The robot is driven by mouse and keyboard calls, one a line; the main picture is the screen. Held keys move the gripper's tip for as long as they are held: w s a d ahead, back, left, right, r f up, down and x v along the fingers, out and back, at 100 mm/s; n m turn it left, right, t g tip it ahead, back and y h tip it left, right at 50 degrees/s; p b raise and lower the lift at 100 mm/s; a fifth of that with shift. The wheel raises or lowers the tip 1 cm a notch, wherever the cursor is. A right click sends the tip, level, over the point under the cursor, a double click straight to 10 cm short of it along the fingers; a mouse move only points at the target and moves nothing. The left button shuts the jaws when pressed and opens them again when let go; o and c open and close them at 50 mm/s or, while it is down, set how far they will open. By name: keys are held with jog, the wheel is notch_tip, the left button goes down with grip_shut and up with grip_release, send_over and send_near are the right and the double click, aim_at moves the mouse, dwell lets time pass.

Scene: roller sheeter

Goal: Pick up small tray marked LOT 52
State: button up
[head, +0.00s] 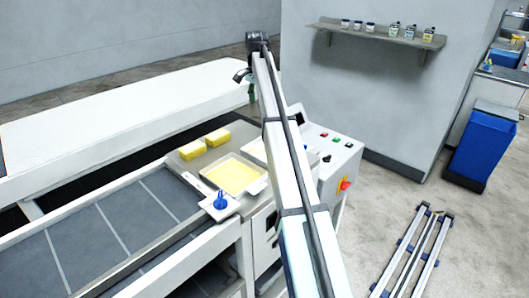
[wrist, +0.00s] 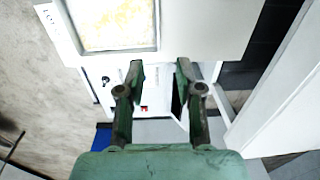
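In the wrist view a white tray (wrist: 166,14) with a pale speckled filling lies near the top, cut off by the frame. Dark lettering starting "LO" shows at its left; the number cannot be read. My gripper (wrist: 159,72) is open, its two green fingers apart with nothing between them, and the tray lies beyond the fingertips. In the head view, a white tray (head: 257,151) is partly hidden behind my arm. A shallow white tray with yellow filling (head: 236,177) and a small white tray (head: 208,206) holding a blue object are left of it. No lot number is readable there.
The control panel (head: 335,147) with coloured buttons stands right of my arm. A wall shelf (head: 378,34) holds small jars and bottles. A blue bin (head: 482,143) and rails (head: 411,254) are on the floor at right.

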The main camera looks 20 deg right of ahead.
jog(key=a, duration=0.1)
jog(key=p, duration=0.4)
send_near(255, 151)
jog(key=shift+g, duration=0.3)
jog(key=w, duration=0.1)
jog(key=w+d+f, duration=0.1)
jog(key=w, duration=0.2)
jog(key=shift+w+d+f, duration=0.15)
jog(key=shift+d+f, duration=0.05)
jog(key=shift+f, duration=0.1)
jog(key=shift+w+a+f+p, duration=0.1)
jog(key=shift+f+p, duration=0.6)
jog(key=shift+f, duration=0.6)
jog(key=shift+w+f+p, duration=0.1)
jog(key=shift+f+p, duration=0.55)
jog(key=shift+f, duration=0.7)
grip_shut()
